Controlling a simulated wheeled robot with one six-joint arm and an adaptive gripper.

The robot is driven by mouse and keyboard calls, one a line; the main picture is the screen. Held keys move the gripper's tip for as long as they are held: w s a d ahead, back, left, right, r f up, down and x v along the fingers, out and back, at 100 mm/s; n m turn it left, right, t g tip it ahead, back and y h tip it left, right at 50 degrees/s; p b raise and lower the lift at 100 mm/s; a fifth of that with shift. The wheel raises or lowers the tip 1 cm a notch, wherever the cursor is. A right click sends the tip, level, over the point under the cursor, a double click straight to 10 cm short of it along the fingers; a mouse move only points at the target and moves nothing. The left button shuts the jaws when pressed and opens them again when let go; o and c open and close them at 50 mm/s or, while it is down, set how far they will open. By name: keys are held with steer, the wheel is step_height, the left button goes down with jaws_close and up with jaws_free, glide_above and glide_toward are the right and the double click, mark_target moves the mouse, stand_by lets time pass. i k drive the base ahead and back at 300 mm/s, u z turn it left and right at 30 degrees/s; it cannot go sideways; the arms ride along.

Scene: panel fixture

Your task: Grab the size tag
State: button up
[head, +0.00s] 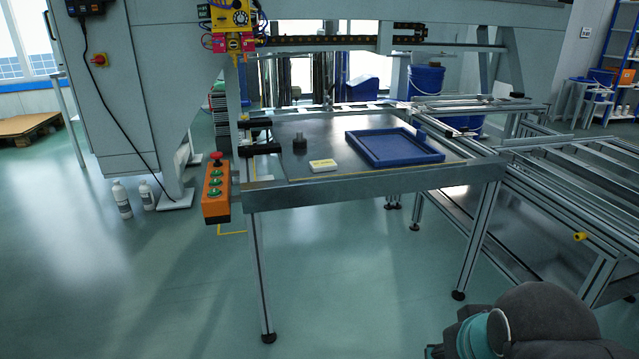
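A small white and yellow block with dark print, which looks like the size tag (323,165), lies flat on the metal table (310,140) near its front edge. Its print is too small to read. It sits just left of a blue tray and apart from it. Part of my arm, dark grey with a teal ring, shows at the bottom right, far from the tag. My gripper's fingers are not in view.
The blue tray (394,147) lies on the table's right half. A dark knob-like piece (299,143) stands left of it. An orange button box (216,193) hangs at the table's left front corner. A roller frame (560,170) adjoins on the right. The floor in front is clear.

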mark_target(326, 165)
steer(key=u, duration=1.5)
steer(key=i, duration=4.8)
steer(key=z, duration=3.75)
steer(key=i, duration=0.45)
steer(key=u, duration=0.05)
